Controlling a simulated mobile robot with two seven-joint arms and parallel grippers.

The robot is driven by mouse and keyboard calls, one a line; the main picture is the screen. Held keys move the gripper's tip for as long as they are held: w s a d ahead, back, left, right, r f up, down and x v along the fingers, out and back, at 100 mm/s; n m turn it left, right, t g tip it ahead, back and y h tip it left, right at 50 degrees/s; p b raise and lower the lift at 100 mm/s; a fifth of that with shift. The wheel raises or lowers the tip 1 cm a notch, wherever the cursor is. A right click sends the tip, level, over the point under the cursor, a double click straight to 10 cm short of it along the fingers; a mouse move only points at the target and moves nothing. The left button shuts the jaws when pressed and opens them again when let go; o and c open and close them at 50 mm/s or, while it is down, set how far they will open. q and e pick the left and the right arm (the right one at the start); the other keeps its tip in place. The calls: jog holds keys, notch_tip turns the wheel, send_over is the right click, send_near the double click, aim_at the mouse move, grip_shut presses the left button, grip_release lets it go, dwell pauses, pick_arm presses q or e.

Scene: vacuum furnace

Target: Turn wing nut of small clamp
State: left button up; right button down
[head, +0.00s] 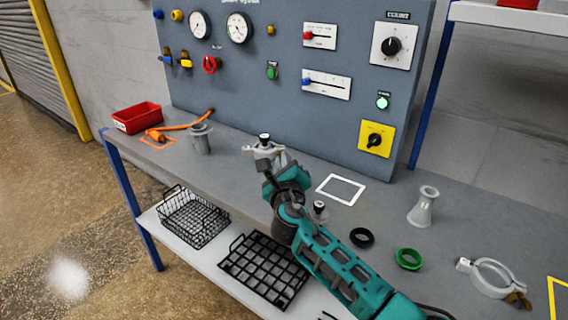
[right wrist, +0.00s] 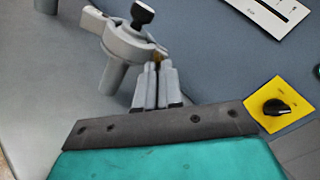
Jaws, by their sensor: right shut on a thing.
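The small clamp (head: 250,149) is a light grey ring around a fitting on the workbench. A black knob (head: 264,137) stands up from its top. In the right wrist view the clamp (right wrist: 118,38) sits around an upright grey pipe (right wrist: 117,76), and its brass-coloured wing nut (right wrist: 161,53) shows at the near right side. My right gripper (right wrist: 160,68) has its two grey fingers close together on the wing nut, which they mostly hide. In the head view my right gripper (head: 272,171) reaches the clamp from the front and covers part of it. My left gripper is not in view.
A control panel (head: 290,95) stands behind the bench. A black ring (head: 362,238), green ring (head: 408,259), conical fitting (head: 424,207) and larger clamp (head: 493,284) lie right. Wire baskets (head: 194,218) sit below.

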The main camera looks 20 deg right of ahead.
jog(key=shift+m, duration=0.3)
jog(key=shift+m+p, duration=0.5)
jog(key=shift+m, duration=0.8)
jog(key=shift+m+y, duration=0.3)
jog(key=shift+m, duration=1.9)
jog(key=c, duration=1.5)
grip_release()
jog(key=shift+c, duration=0.2)
jog(key=shift+s, duration=0.15)
